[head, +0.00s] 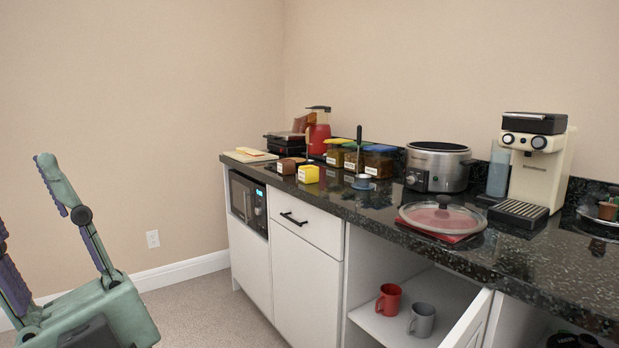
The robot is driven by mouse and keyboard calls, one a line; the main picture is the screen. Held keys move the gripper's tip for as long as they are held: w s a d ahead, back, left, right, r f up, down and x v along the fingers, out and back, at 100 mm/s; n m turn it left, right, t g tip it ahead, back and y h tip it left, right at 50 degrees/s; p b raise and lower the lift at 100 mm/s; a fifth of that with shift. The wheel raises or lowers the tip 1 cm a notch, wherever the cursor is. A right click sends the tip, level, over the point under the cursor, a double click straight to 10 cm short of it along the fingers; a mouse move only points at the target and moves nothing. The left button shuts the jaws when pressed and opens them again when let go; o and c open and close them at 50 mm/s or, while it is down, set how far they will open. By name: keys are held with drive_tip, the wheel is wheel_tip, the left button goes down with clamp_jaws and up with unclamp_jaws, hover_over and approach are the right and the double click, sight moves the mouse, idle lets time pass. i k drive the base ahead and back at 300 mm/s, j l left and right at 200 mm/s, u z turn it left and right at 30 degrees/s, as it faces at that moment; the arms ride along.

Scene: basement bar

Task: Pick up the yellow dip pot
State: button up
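The yellow dip pot (308,175) is a small, boxy yellow pot with a white label. It stands near the front edge of the dark speckled counter (400,207), towards its left end. My gripper (25,205) is at the lower left of the head view, raised in front of the bare wall and well apart from the pot. Its fingers are spread and nothing shows between them. One finger is partly cut off by the picture's left edge.
A brown pot (286,167) stands left of the yellow one. Behind are lidded jars (378,162) and a dark upright handle (359,150). A slow cooker (437,166), glass lid (440,217) and coffee machine (538,165) stand right. A cabinet door (468,322) is open below.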

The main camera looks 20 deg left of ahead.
sight(307, 174)
drive_tip(key=i+j, duration=0.1)
drive_tip(key=j, duration=0.3)
drive_tip(key=i+j+z, duration=0.1)
drive_tip(key=j, duration=0.35)
drive_tip(key=i+j, duration=0.15)
drive_tip(key=j, duration=0.25)
drive_tip(key=i+j+z, duration=0.1)
drive_tip(key=i+j, duration=0.3)
drive_tip(key=i+j+z, duration=0.1)
drive_tip(key=i+j, duration=0.3)
drive_tip(key=j, duration=0.25)
drive_tip(key=i, duration=0.2)
